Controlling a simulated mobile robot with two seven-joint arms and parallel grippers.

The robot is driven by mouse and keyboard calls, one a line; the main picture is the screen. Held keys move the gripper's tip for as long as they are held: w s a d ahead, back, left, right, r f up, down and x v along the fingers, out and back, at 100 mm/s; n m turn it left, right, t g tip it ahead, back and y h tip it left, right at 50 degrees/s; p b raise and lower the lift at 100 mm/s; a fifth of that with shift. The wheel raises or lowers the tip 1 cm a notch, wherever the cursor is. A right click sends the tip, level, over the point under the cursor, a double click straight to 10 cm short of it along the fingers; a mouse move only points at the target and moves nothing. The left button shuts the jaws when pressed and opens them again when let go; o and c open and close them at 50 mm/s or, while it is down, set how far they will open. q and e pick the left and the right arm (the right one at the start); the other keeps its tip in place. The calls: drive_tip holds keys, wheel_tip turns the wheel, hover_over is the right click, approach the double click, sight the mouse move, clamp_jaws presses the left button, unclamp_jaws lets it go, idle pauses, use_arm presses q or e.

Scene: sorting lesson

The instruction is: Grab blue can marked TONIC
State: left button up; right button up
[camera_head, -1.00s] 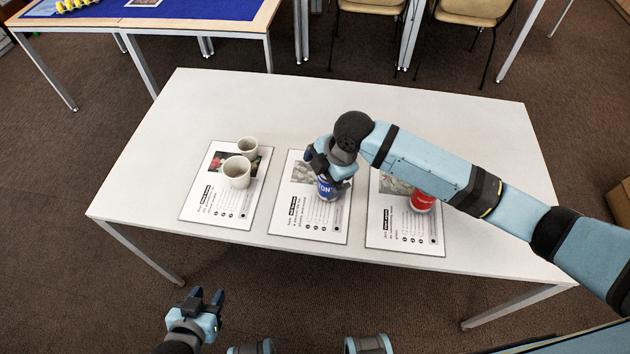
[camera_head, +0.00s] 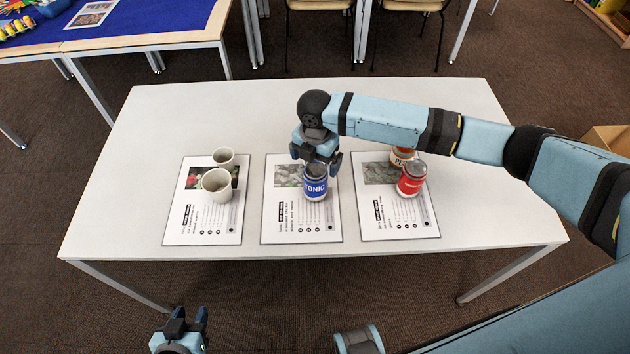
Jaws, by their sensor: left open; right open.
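The blue can marked TONIC (camera_head: 315,187) stands upright on the middle sheet (camera_head: 295,232) on the white table. My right gripper (camera_head: 316,165) is open at the top of the can, its fingers at or just behind the can's upper part. I cannot tell whether they touch it. My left gripper (camera_head: 188,318) is open and empty, low in the view, in front of the table and away from the can.
A red can (camera_head: 411,180) and an orange-labelled jar (camera_head: 402,156) stand on the right sheet (camera_head: 400,232). Two pale cups, one nearer (camera_head: 217,184) and one farther (camera_head: 224,157), stand on the left sheet (camera_head: 180,232). The left part of the white table (camera_head: 130,180) is clear.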

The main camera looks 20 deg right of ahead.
sight(314, 170)
drive_tip(key=shift+s+a+f, duration=0.1)
drive_tip(key=shift+a+f, duration=0.05)
drive_tip(key=shift+f, duration=1.3)
drive_tip(key=shift+a+f, duration=0.1)
drive_tip(key=shift+f, duration=1.3)
drive_tip(key=c, duration=1)
